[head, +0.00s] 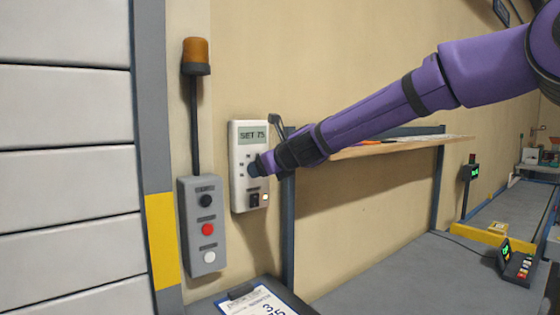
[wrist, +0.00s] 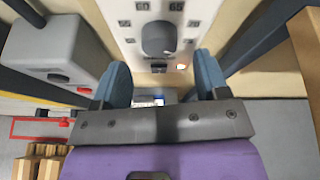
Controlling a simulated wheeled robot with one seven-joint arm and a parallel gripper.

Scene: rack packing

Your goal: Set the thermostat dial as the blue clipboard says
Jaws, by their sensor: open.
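The white thermostat (head: 237,205) is on the wall in the head view, and its display reads SET 75. Its grey dial (wrist: 158,38) shows in the wrist view, with printed numbers around it; its exact pointer position is unclear. My gripper (head: 257,168) is in front of the thermostat and hides the dial in the head view. In the wrist view my gripper (wrist: 163,68) has its two blue fingers apart, on either side below the dial, with nothing seen held. The blue clipboard (head: 240,293) lies at the bottom of the head view. Its paper has large figures, partly cut off.
A grey button box (head: 203,255) with black, red and white buttons stands left of the thermostat, under an orange beacon (head: 196,55). A wooden shelf (head: 375,147) is right of the thermostat, beside a blue post (head: 288,235). A conveyor (head: 505,208) is far right.

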